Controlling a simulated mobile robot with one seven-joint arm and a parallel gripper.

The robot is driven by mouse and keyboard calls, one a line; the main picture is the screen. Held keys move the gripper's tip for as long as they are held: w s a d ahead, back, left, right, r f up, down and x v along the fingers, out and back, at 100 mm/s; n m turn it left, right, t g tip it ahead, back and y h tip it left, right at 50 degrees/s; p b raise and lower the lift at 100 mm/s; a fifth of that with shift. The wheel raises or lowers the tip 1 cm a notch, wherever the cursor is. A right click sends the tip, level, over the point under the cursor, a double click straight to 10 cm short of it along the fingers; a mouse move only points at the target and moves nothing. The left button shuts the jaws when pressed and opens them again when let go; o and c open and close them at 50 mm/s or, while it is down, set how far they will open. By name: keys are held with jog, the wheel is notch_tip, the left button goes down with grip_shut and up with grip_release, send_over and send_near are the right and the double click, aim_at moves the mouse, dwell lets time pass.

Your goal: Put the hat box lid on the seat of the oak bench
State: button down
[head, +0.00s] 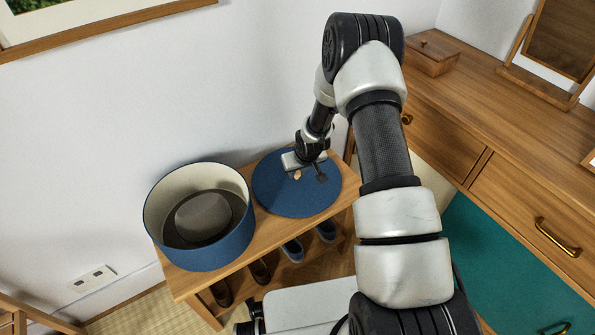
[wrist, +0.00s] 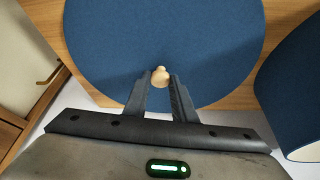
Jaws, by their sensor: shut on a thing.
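The hat box lid (head: 290,200) is a flat blue disc with a small pale wooden knob (wrist: 160,75). It is level at the right part of the oak bench's seat (head: 262,232); whether it touches the wood or hangs just above it, I cannot tell. My gripper (head: 307,176) is over the lid, with its fingers shut on the knob, as the wrist view (wrist: 160,85) shows. The open blue hat box (head: 215,245) stands at the left of the seat, with a dark hat (head: 205,215) inside.
Several shoes (head: 292,250) stand on the shelf under the bench seat. A wooden dresser (head: 500,130) stands to the right, with a small wooden box (head: 432,57) and a mirror (head: 560,40) on top. A white wall is behind the bench, with a socket (head: 93,278) low at the left.

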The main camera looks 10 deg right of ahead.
jog(key=c, duration=1.5)
grip_release()
jog(key=shift+o, duration=0.2)
